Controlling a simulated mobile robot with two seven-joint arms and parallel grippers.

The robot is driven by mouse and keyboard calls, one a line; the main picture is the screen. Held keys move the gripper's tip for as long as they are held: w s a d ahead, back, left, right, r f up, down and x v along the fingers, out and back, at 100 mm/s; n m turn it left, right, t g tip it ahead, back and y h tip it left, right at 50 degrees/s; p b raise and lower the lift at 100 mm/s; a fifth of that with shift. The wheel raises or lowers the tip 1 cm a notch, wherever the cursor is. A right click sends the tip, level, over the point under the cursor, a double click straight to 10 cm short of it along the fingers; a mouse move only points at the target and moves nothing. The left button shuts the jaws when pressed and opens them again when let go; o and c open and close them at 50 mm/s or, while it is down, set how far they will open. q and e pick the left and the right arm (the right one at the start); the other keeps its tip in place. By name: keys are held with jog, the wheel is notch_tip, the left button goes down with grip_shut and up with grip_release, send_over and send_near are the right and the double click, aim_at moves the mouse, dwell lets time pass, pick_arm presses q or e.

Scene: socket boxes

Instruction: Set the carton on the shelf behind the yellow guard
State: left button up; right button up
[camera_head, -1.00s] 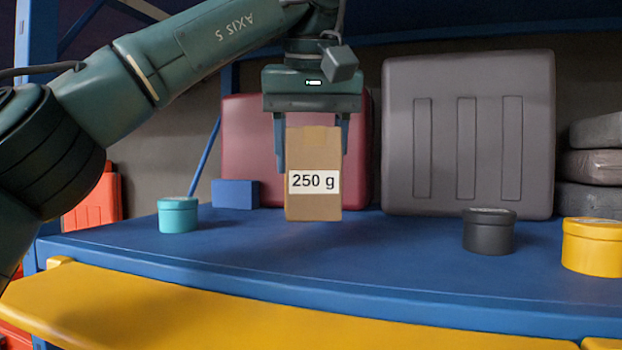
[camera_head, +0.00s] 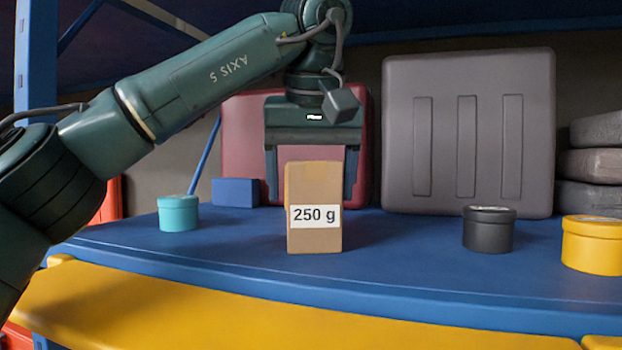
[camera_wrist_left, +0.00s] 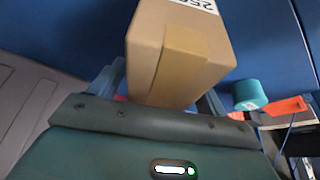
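The brown carton (camera_head: 314,235), with a white "250 g" label, stands upright on the blue shelf (camera_head: 400,280), behind the yellow guard (camera_head: 250,315) along the front edge. My left gripper (camera_head: 311,200) points down over the carton from above. Its fingers are spread to either side of the carton's upper part, with a visible gap at each side. In the left wrist view the carton (camera_wrist_left: 180,55) sits in front of the gripper (camera_wrist_left: 160,92), its top and a tape strip facing the camera. My right gripper is not in view.
A teal tub (camera_head: 178,213) and a blue block (camera_head: 235,192) are to the left. A black tub (camera_head: 489,230) and a yellow tub (camera_head: 592,245) are to the right. Red (camera_head: 240,120) and grey (camera_head: 468,130) cases stand behind. Bare shelf lies between the carton and black tub.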

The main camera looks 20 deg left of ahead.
pick_arm(q)
jog(key=shift+r, duration=0.1)
jog(key=v, duration=0.7)
jog(key=shift+s+r, duration=0.1)
jog(key=shift+r, duration=0.2)
dwell(0.3)
